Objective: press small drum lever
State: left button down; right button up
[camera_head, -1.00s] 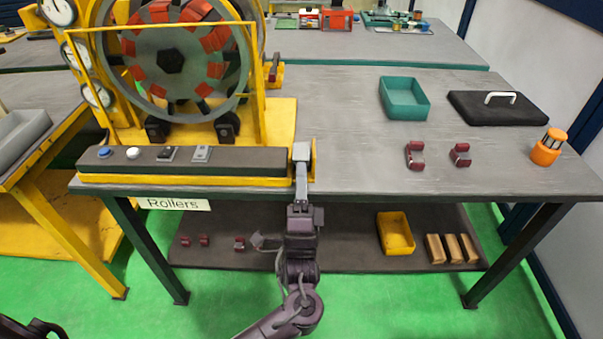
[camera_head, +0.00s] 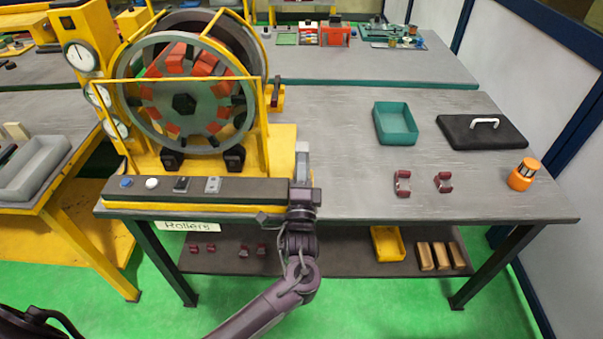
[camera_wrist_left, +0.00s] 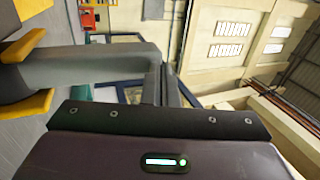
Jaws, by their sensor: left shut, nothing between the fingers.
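My left gripper (camera_head: 302,150) is shut and empty, pointing away from me at the right end of the dark control box (camera_head: 225,190). Its long grey fingers also show in the left wrist view (camera_wrist_left: 95,66), with yellow parts at the left edge. A small lever with a dark red handle (camera_head: 274,96) stands on a yellow mount right of the big drum (camera_head: 185,103), beyond my fingertips and apart from them. I cannot tell for sure whether this is the small drum lever. Any part behind my fingers at the box's end is hidden. My right gripper is not in view.
The box top has a blue button (camera_head: 126,183), a white button (camera_head: 152,183) and two switches. Yellow frame bars surround the drum. A teal tray (camera_head: 395,124), a black lid (camera_head: 482,133), two dark red pieces and an orange item (camera_head: 524,174) lie right.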

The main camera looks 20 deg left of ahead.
pick_arm(q)
jog(key=shift+w+a+r, duration=0.25)
jog(key=shift+w+r, duration=0.3)
jog(key=shift+w, duration=0.05)
